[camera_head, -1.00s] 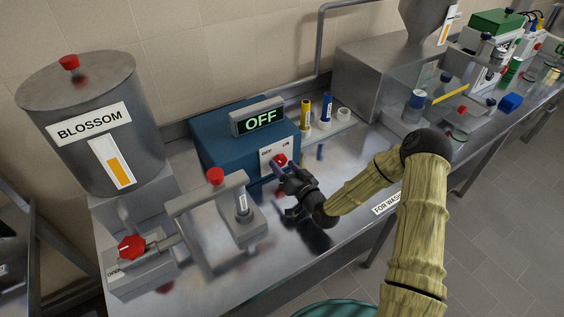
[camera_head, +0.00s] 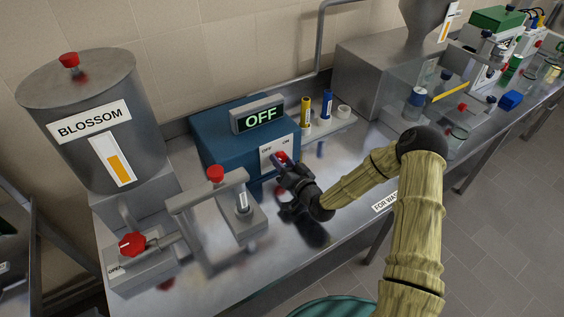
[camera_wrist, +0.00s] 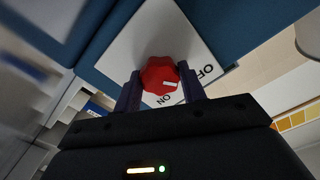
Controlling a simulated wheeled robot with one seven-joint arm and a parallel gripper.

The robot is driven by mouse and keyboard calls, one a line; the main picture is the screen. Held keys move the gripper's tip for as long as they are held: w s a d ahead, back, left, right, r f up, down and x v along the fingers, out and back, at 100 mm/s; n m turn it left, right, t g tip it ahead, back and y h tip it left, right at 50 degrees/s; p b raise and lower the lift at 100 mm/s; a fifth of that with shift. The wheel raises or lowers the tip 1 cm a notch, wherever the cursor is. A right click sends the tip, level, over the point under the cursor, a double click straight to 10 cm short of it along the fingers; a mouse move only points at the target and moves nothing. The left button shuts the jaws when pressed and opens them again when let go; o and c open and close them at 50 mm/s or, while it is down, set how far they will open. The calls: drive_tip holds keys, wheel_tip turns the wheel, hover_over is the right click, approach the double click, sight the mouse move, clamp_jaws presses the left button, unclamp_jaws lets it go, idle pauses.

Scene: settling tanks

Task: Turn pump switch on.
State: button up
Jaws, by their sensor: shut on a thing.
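The pump switch is a red knob (camera_wrist: 162,78) on a white plate (camera_wrist: 140,42) marked OFF and ON, on the front of a blue box (camera_head: 215,146). The knob also shows partly in the head view (camera_head: 281,157). A display (camera_head: 258,117) on top of the box reads OFF in green. My gripper (camera_wrist: 160,92) is at the plate, with its two dark fingers on either side of the knob, shut on it. In the wrist view the knob's white mark points between the OFF and ON labels. The gripper hides part of the knob in the head view.
A steel BLOSSOM tank (camera_head: 95,120) stands at the left. A grey valve fixture (camera_head: 210,205) with red knobs stands left of my gripper. Yellow (camera_head: 305,111) and blue (camera_head: 326,105) markers stand right of the box. The steel bench front near my arm is mostly clear.

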drive_tip(key=shift+m, duration=0.4)
drive_tip(key=m+b, duration=0.1)
drive_tip(key=m, duration=0.1)
drive_tip(key=shift+f+m+b, duration=0.15)
drive_tip(key=shift+m+b, duration=0.15)
drive_tip(key=shift+b, duration=0.1)
drive_tip(key=m+b, duration=0.1)
drive_tip(key=m, duration=0.2)
drive_tip(key=shift+m, duration=0.3)
drive_tip(key=m+b, duration=0.1)
drive_tip(key=m, duration=0.2)
drive_tip(key=shift+m+b, duration=0.3)
drive_tip(key=shift+b, duration=0.05)
drive_tip(key=shift+m+b, duration=0.4)
drive_tip(key=shift+m, duration=1.2)
drive_tip(key=o, duration=1)
